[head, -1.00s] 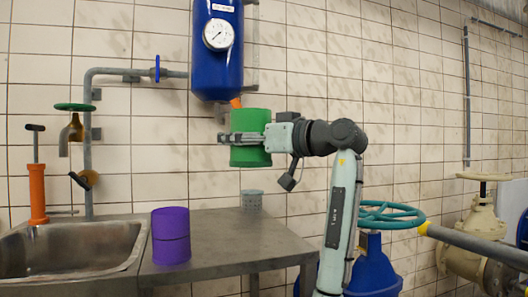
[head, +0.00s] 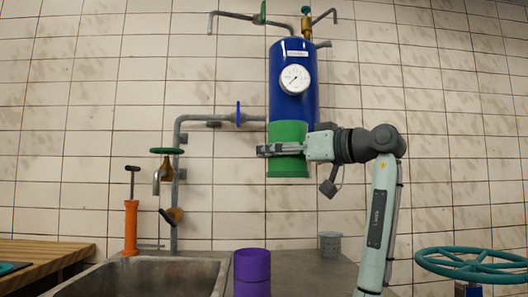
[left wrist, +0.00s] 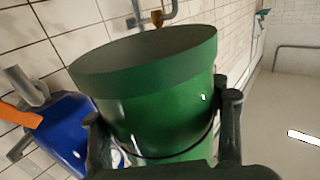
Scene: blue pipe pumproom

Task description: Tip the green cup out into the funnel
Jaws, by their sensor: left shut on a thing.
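In the left wrist view the cup (left wrist: 160,105) fills the middle, between the two dark fingers of my left gripper (left wrist: 165,135). Its wide rim is at the top, and I cannot make out its contents. I cannot pick out a funnel for sure. An orange piece (left wrist: 18,115) shows at the left edge of the wrist view. My right gripper is not in view.
The blue tank (head: 308,95) with a white gauge (head: 295,79) hangs on the tiled wall. Below are a sink (head: 135,280), a purple cylinder (head: 252,272) and a grey perforated cup (head: 330,244). An orange pump (head: 130,225) stands left; a teal handwheel (head: 470,264) is at right.

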